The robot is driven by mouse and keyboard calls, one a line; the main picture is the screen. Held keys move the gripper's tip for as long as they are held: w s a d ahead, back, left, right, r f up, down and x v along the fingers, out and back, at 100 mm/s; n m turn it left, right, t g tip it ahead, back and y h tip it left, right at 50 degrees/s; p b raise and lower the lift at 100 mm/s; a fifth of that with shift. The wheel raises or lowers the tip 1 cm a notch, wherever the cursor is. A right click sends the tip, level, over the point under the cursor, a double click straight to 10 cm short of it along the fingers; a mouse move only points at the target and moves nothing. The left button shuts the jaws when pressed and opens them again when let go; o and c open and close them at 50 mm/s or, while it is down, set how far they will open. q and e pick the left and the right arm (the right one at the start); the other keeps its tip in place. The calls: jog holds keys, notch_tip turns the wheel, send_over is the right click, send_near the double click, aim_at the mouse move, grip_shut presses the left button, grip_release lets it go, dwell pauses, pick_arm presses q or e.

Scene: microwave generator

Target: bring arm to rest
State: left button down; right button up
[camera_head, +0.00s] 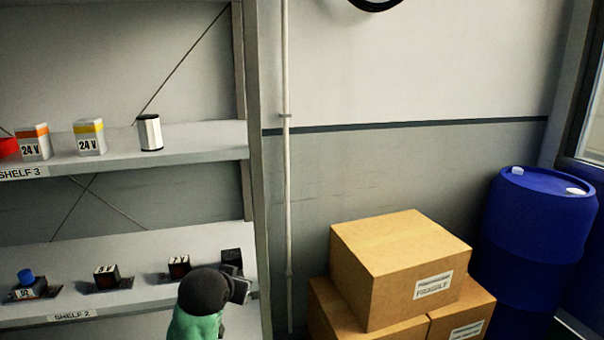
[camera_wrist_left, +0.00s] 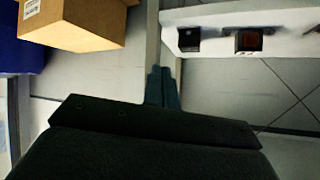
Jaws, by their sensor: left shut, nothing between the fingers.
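My left arm shows at the bottom of the head view as a green and black link in front of the lower shelf's right end. Its fingers cannot be made out there. In the left wrist view my left gripper (camera_wrist_left: 162,88) has its two blue-grey fingers together, with nothing between them. They show against the shelf post and grey wall, apart from the shelf and boxes. My right gripper is in neither view.
Shelf 2 (camera_head: 75,316) holds several small dark units. Shelf 3 (camera_head: 205,155) holds two 24 V blocks and a white cylinder (camera_head: 150,132). Cardboard boxes (camera_head: 400,262) and a blue barrel (camera_head: 530,235) stand right. Open space lies between post and boxes.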

pick_arm(q)
jog(key=s+f+n+g, duration=0.1)
jog(key=s+f+g, duration=0.8)
jog(key=s+f, duration=2.8)
jog(key=shift+s+d+f, duration=0.15)
jog(key=shift+s+f, duration=0.05)
jog(key=shift+s, duration=0.75)
